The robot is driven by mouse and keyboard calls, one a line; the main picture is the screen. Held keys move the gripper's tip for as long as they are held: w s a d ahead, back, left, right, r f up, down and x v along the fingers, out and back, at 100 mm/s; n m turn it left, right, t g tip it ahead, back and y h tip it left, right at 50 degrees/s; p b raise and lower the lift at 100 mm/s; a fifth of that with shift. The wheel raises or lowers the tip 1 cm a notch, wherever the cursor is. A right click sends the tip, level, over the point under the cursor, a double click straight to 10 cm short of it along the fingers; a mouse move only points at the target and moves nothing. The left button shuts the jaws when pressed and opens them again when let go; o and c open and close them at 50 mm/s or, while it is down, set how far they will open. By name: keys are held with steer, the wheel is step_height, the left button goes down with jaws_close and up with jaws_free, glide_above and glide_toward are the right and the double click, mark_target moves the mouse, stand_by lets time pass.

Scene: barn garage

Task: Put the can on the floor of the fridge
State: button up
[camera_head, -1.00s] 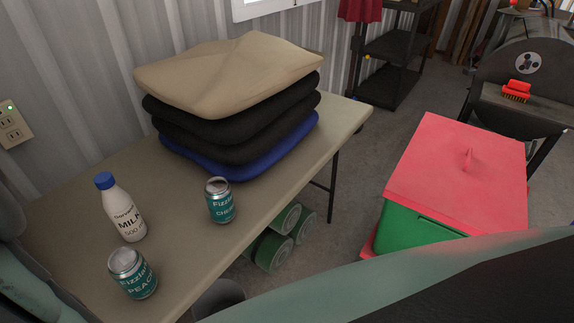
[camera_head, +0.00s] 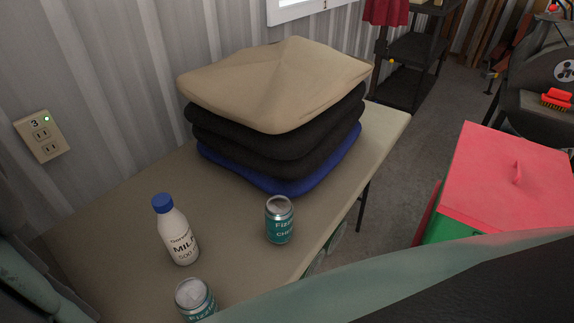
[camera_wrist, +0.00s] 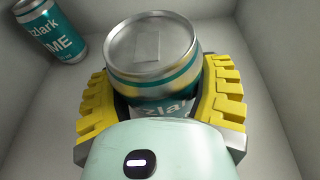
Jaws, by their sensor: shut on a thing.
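My gripper (camera_wrist: 161,100), seen in the wrist view, has its yellow fingers shut on a silver and teal can (camera_wrist: 150,45). The can's lid faces the camera, and its lower part is hidden by my gripper. Pale walls surround it like the inside of a box, apparently the fridge (camera_wrist: 270,40). A second teal can (camera_wrist: 52,28), labelled "zlark" with part of "LIME", stands at the upper left, apart from the held can. I cannot tell whether the held can touches the floor. My gripper and the fridge interior do not show in the head view.
In the head view, a table (camera_head: 130,215) bears a milk bottle (camera_head: 176,232), two teal cans (camera_head: 279,221) (camera_head: 195,300) and a stack of cushions (camera_head: 275,120). A green bin with a red lid (camera_head: 510,175) stands on the floor at the right. Bare floor (camera_head: 415,150) lies between them.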

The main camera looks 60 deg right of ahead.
steer(key=shift+a+f, duration=0.1)
steer(key=shift+f+b, duration=0.25)
steer(key=shift+b, duration=0.05)
steer(key=o, duration=1.3)
steer(key=shift+w, duration=0.1)
steer(key=shift+r+p, duration=0.2)
steer(key=shift+p, duration=0.1)
steer(key=b+v, duration=0.1)
steer(key=v, duration=1.1)
